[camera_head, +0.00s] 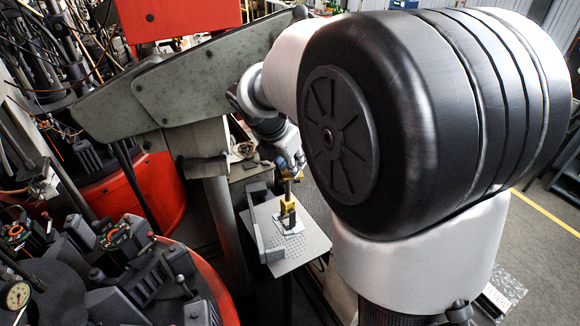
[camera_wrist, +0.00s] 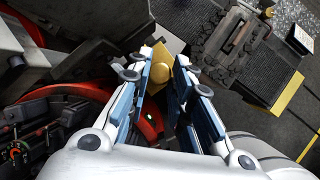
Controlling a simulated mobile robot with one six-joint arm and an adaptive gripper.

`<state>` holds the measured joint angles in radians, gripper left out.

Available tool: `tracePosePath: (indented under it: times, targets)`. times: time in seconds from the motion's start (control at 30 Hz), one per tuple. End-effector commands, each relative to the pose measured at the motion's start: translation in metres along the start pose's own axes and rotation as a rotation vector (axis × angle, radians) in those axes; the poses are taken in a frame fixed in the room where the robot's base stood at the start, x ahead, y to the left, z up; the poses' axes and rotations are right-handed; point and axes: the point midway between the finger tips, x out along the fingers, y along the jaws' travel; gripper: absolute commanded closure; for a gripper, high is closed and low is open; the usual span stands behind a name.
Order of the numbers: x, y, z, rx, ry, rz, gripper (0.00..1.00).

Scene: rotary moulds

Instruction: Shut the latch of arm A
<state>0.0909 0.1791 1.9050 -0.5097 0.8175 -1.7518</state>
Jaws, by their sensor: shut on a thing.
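My gripper (camera_head: 290,172) is in the middle of the body camera view, partly hidden by my own arm. In the wrist view its two blue-padded fingers (camera_wrist: 168,82) stand on either side of a yellow piece with a round knob (camera_wrist: 162,68), and the gripper is shut on it. A yellow upright piece (camera_head: 288,211) stands on a small white plate, just below my gripper. I cannot make out the latch of arm A or tell which arm is A.
The upright piece stands on a grey perforated table (camera_head: 297,254). A big grey-green machine arm (camera_head: 205,80) spans behind. Floor at the right is open beyond a yellow line (camera_head: 548,213).

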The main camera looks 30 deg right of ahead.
Motion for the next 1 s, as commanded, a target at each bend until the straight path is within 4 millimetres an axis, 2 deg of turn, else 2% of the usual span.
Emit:
tracePosePath:
  times: [0.03, 1.0]
  targets:
    - [0.006, -0.002, -0.005, 0.006, -0.021, 0.024, 1.0]
    - [0.031, -0.022, -0.034, 0.184, -0.429, 0.45, 1.0]
